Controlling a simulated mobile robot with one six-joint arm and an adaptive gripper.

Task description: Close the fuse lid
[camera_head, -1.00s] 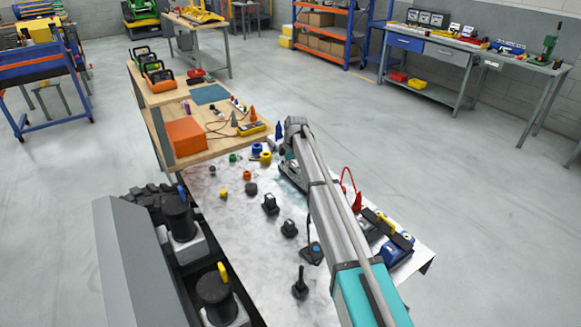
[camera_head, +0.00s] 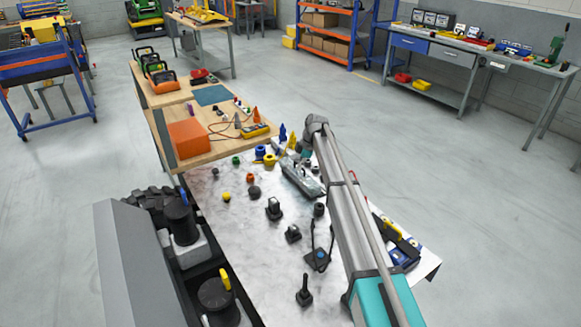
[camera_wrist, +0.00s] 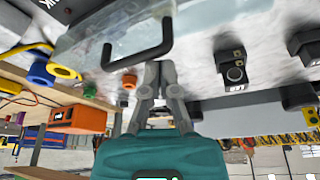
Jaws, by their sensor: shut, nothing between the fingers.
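The fuse box with its clear lid (camera_head: 303,180) is on the white work surface, left of my arm in the head view. In the wrist view the see-through lid (camera_wrist: 90,28) fills the upper left, with a black U-shaped handle (camera_wrist: 140,55) on its edge. My gripper (camera_wrist: 158,66) has its fingers together and empty, with the tips close to the handle's right end. I cannot tell whether they touch it. In the head view my fingers are hidden by my arm. How far the lid is open is unclear.
Black knobs and switches (camera_head: 273,208) stand on the white surface (camera_head: 235,245) left of my arm. Yellow and blue rings (camera_wrist: 62,71) are beside the lid. A wooden bench with an orange box (camera_head: 188,138) lies beyond. A blue device (camera_head: 405,253) is right of my arm.

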